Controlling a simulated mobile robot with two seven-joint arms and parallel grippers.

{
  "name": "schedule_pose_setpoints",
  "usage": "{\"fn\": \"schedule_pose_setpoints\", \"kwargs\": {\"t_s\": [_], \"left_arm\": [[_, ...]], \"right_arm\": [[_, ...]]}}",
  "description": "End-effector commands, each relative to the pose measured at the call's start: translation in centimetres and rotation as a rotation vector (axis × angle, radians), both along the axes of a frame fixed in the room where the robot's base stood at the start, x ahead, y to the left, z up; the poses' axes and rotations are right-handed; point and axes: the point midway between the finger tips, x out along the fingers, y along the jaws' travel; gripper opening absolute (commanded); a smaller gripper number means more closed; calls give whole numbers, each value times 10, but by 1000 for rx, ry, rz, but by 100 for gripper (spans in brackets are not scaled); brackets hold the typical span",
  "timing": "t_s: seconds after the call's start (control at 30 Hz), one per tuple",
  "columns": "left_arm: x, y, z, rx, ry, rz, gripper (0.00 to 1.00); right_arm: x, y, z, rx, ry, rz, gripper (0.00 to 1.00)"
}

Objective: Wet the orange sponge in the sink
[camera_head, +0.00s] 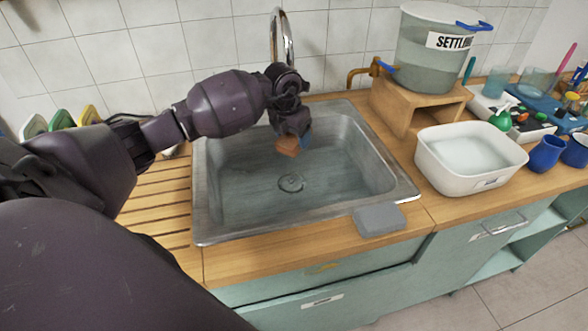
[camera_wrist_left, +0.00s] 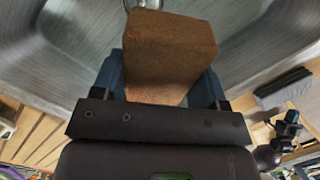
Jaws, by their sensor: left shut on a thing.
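The orange sponge (camera_head: 287,146) is a brownish-orange block held over the sink basin. My left gripper (camera_head: 292,132) is shut on it, under the curved tap. In the left wrist view the sponge (camera_wrist_left: 168,55) sits between the two blue fingers of the left gripper (camera_wrist_left: 166,85). The steel sink (camera_head: 240,198) is below, with its round drain (camera_head: 291,183) in the floor of the basin. The chrome tap (camera_head: 283,35) rises behind my gripper, and its lower part is hidden by my arm. I cannot make out running water. My right gripper is not in view.
A grey block (camera_head: 379,219) lies at the sink's front right corner. A white tub (camera_head: 470,160) of liquid stands to the right. A bucket (camera_head: 431,60) marked "SETTLING" with a brass tap stands on a wooden stand (camera_head: 402,110). Coloured sponges (camera_head: 62,120) stand at the left.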

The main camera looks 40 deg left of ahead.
Motion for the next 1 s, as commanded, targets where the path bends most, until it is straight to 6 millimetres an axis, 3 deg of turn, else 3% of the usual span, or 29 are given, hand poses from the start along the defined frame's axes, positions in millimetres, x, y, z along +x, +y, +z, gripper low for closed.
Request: {"fn": "schedule_pose_setpoints", "kwargs": {"t_s": [0.5, 1.0], "left_arm": [[0, 0, 40, 1, -2, 0, 48], [0, 0, 39, 0, 0, 0, 48]], "right_arm": [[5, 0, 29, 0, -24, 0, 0], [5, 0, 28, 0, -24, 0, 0]]}}
